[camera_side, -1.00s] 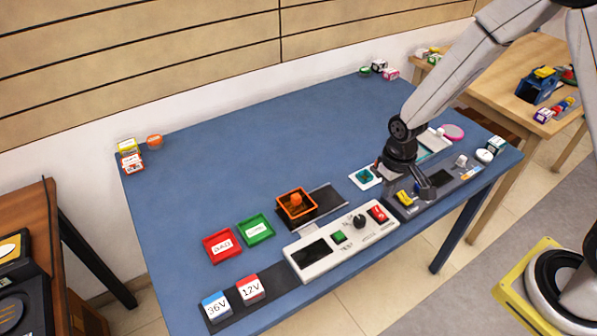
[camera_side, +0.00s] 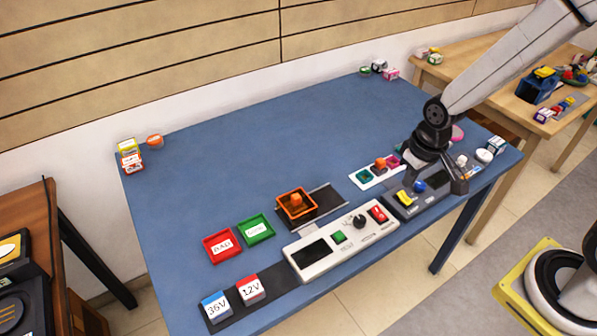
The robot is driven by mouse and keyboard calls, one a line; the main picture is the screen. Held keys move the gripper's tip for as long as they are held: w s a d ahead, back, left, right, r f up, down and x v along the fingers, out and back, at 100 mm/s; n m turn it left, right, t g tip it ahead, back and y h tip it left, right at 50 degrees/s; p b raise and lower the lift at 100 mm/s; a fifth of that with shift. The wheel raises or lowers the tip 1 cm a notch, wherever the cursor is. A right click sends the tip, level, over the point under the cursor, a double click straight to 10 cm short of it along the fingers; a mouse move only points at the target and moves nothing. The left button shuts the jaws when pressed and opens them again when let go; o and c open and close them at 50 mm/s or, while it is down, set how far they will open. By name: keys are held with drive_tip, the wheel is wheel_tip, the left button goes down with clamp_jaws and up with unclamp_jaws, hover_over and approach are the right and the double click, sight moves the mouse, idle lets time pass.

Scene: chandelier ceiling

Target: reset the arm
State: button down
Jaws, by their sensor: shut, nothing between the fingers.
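My gripper (camera_side: 460,184) is at the right end of the blue table (camera_side: 260,135), its fingers shut and empty. It is over or beside the right part of the dark panel (camera_side: 425,202), which carries a yellow piece (camera_side: 404,197) and a blue knob (camera_side: 420,186); I cannot tell whether it touches. My wrist hides part of the table's right end, including most of a pink disc (camera_side: 457,133).
A white test box (camera_side: 335,240) with an orange tray (camera_side: 296,204) behind it stands mid-table. Red (camera_side: 222,246) and green (camera_side: 256,229) trays lie left. Small blocks (camera_side: 132,157) sit at the back left corner. The table's back middle is clear.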

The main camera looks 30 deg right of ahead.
drive_tip(key=shift+t, duration=0.6)
drive_tip(key=s+r, duration=0.2)
drive_tip(key=s, duration=0.1)
drive_tip(key=s+r, duration=0.1)
drive_tip(key=r, duration=0.1)
drive_tip(key=shift+s+d, duration=0.15)
drive_tip(key=shift+d, duration=0.15)
drive_tip(key=shift+f, duration=0.1)
